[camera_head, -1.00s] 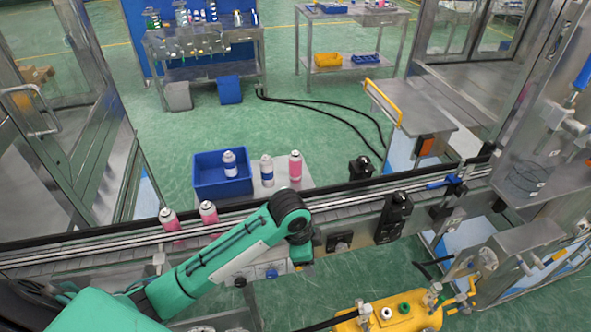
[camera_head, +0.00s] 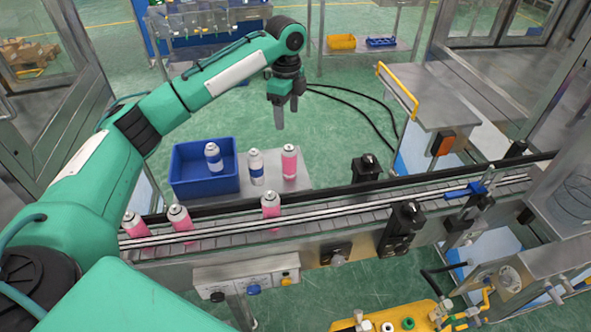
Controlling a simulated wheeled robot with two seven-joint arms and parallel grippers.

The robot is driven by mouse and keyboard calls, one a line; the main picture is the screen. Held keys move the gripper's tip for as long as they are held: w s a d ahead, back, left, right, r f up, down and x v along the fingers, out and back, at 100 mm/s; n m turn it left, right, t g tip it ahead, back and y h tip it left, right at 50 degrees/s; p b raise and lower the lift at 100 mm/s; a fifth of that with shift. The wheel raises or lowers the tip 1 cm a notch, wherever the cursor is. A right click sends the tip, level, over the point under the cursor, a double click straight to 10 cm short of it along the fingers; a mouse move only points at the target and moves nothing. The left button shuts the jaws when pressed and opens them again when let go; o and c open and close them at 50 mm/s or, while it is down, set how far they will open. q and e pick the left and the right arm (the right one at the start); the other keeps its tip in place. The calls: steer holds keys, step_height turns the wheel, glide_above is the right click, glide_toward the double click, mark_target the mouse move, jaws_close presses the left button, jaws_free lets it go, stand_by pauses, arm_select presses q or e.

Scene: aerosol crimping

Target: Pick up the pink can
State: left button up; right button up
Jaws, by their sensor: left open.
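A pink can (camera_head: 289,167) with a white top stands upright on the small table (camera_head: 301,187) behind the conveyor. More pink cans stand on the conveyor: one in the middle (camera_head: 270,209) and two at the left, one nearer (camera_head: 181,222) and one at the far left (camera_head: 134,228). My left gripper (camera_head: 286,112) hangs fingers down, above and behind the small table's can. It is open and empty, apart from every can. My right gripper is not in view.
A blue bin (camera_head: 190,190) holding a blue-and-white can (camera_head: 213,158) sits on the small table, with another blue-and-white can (camera_head: 256,168) beside the pink one. The conveyor (camera_head: 330,220) crosses the view. A grey cabinet (camera_head: 440,100) stands at the right.

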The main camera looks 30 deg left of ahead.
mark_target(289, 147)
arm_select(q)
steer(key=f, duration=1)
steer(key=shift+w+a+f, duration=0.3)
steer(key=shift+w+f, duration=0.05)
steer(key=shift+f, duration=0.3)
step_height(289, 147, down, 4)
steer(key=shift+w+d+f+p, duration=0.1)
steer(key=shift+w+f+p, duration=0.05)
steer(key=shift+p, duration=1.05)
steer(key=shift+f, duration=0.25)
steer(key=c, duration=1.3)
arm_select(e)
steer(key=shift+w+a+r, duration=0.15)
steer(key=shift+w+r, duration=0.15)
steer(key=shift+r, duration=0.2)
